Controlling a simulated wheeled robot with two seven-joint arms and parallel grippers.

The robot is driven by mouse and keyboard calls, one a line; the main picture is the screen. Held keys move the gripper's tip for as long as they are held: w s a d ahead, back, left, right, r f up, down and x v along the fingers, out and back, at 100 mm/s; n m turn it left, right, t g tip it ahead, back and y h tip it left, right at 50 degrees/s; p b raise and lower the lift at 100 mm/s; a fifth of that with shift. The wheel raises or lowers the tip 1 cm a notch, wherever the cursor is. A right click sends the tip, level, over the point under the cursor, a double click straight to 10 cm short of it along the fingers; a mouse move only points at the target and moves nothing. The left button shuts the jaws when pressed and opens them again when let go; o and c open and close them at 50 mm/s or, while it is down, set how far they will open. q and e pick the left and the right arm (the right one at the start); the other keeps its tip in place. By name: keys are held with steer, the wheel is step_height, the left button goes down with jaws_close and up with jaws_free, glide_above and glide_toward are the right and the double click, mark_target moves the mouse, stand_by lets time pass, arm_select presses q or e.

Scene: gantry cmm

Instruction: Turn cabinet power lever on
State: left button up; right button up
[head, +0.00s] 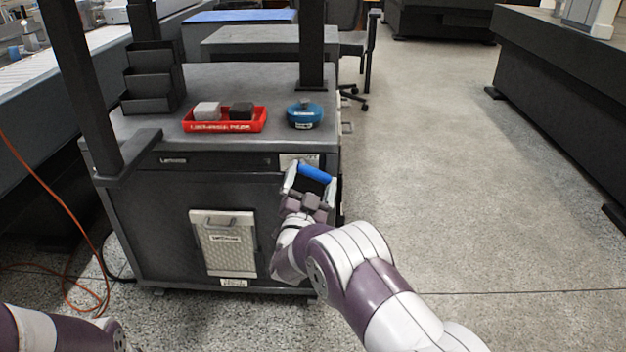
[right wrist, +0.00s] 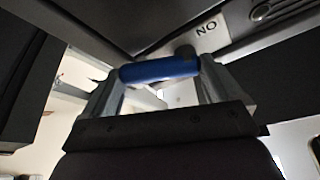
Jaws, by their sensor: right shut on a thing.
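The power lever shows as a blue bar grip (head: 315,173) at the upper right of the cabinet's (head: 165,225) front. In the right wrist view the blue grip (right wrist: 160,70) lies crosswise between the two fingers. My right gripper (head: 309,180) is at the lever and shut on this grip. A white label (right wrist: 207,34) beside the lever reads "NO" as seen in the right wrist view. The lever's mount is mostly hidden behind my gripper. My left gripper is out of view; only part of my left arm shows at the lower left.
On the cabinet top are a red tray (head: 189,126) with two blocks, a blue round holder (head: 304,120) and dark stacked bins (head: 152,82). A pale panel (head: 228,250) is on the cabinet front. An orange cable (head: 52,187) hangs at left. The floor (head: 470,220) at right is clear.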

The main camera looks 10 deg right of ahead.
steer(key=m+g, duration=0.1)
steer(key=m, duration=0.1)
steer(key=a+m+g+h, duration=0.1)
steer(key=m, duration=0.1)
steer(key=f+m, duration=0.1)
steer(key=m, duration=0.2)
steer(key=shift+w+a+g+h, duration=0.15)
steer(key=shift+g+h, duration=0.25)
steer(key=m, duration=0.2)
steer(key=m+g, duration=0.1)
steer(key=m, duration=0.1)
steer(key=shift+w+a+f+p, duration=0.1)
steer(key=shift+a+f+p, duration=0.05)
steer(key=shift+a+p, duration=0.2)
steer(key=shift+w+a+f+m+g+p, duration=0.2)
steer(key=shift+m+g, duration=0.25)
steer(key=shift+m, duration=0.45)
steer(key=shift+s+a+r+m+g+p, duration=0.1)
steer(key=shift+a+m+g, duration=0.3)
steer(key=shift+m, duration=0.5)
steer(key=shift+y, duration=0.3)
steer(key=o, duration=1.2)
steer(key=shift+c, duration=0.2)
steer(key=p+v, duration=0.6)
steer(key=v, duration=0.6)
steer(key=shift+s+a, duration=0.15)
steer(key=shift+s, duration=0.1)
